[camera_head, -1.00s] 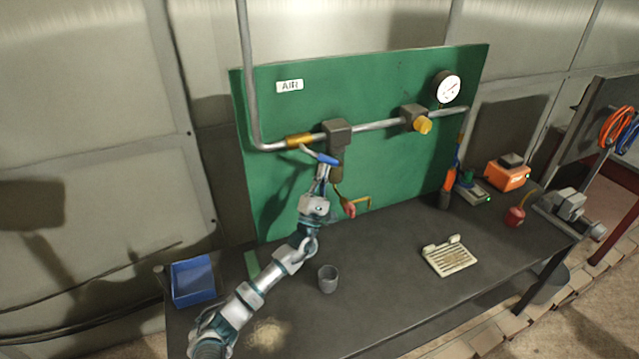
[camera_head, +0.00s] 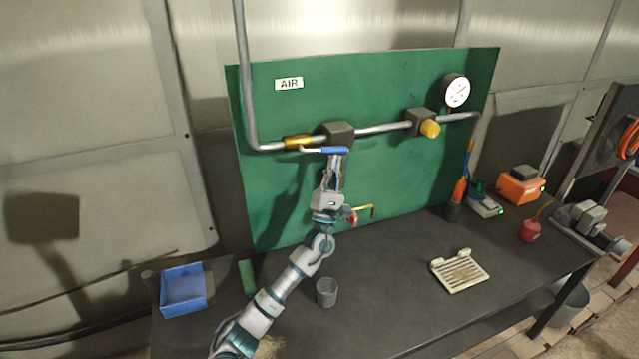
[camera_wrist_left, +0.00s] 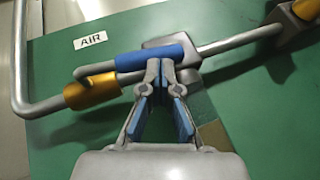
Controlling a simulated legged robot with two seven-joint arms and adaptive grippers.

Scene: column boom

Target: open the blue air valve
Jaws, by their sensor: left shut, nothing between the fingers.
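The blue air valve handle (camera_head: 335,150) is on the pipe on the green panel, under the AIR label. It lies nearly level, along the pipe, just right of the brass valve body (camera_head: 298,142). In the left wrist view the blue handle (camera_wrist_left: 150,57) crosses above the fingertips, with the brass body (camera_wrist_left: 92,91) to its left. My left gripper (camera_head: 336,157) is at the handle's underside, near its right half. Its fingers (camera_wrist_left: 160,66) are shut with nothing between them, and the tips appear to touch or nearly touch the handle. My right gripper is not in view.
A grey block (camera_head: 339,131) sits on the pipe just behind the handle. A yellow knob (camera_head: 430,129) and a gauge (camera_head: 457,91) are farther right. On the bench stand a blue bin (camera_head: 183,290), a grey cup (camera_head: 326,292) and a slotted tray (camera_head: 460,271).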

